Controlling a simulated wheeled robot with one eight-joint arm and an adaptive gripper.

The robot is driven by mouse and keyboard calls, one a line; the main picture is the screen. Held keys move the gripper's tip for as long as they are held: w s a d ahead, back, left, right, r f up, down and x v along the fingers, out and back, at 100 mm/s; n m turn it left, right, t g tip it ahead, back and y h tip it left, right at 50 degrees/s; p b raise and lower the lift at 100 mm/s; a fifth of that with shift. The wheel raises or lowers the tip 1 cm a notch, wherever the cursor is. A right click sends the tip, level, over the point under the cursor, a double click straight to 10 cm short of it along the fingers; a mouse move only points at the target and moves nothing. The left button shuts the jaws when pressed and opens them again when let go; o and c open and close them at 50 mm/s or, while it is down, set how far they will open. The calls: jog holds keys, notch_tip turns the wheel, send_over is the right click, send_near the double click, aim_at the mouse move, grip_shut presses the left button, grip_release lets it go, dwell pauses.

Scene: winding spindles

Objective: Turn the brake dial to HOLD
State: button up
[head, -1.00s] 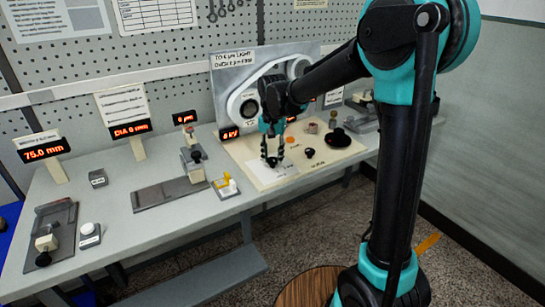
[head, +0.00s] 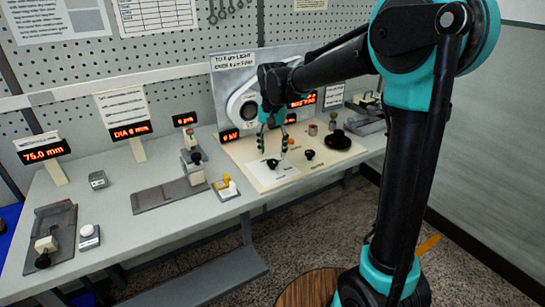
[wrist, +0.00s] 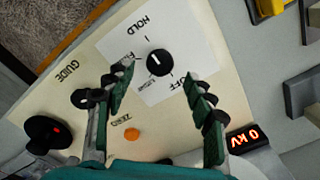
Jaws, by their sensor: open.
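The brake dial (wrist: 158,63) is a round black knob with a short white mark, on a white card (wrist: 125,48) printed HOLD at the upper side in the wrist view. Other lettering beside the knob is partly covered by my fingers; OFF shows near the right finger. I cannot tell exactly which label the mark meets. The dial also shows in the head view (head: 272,163). My gripper (wrist: 158,74) is open and empty, its two fingers apart on either side of the knob in the picture. In the head view my gripper (head: 273,150) hangs just above the dial.
On the cream panel stand a black GUIDE knob (wrist: 47,132), an orange button (wrist: 132,134) and a small black knob (head: 309,154). A kV display (wrist: 247,138) reads 0. A yellow-and-white switch block (head: 226,187) stands left of the panel. The grey bench is clear between fixtures.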

aim_at(273, 161)
notch_tip(273, 161, up, 8)
dwell(0.5)
jog(key=s+d+f+n+t, duration=0.1)
jog(key=s+d+f+t, duration=0.1)
jog(key=s+d+f, duration=0.7)
jog(key=s+d+f+n+t, duration=0.1)
jog(key=s+d+f+t, duration=0.1)
jog(key=s+d+f, duration=0.8)
jog(key=d+f, duration=0.2)
jog(key=d, duration=0.2)
jog(key=shift+s+d, duration=0.2)
jog(key=shift+d, duration=0.15)
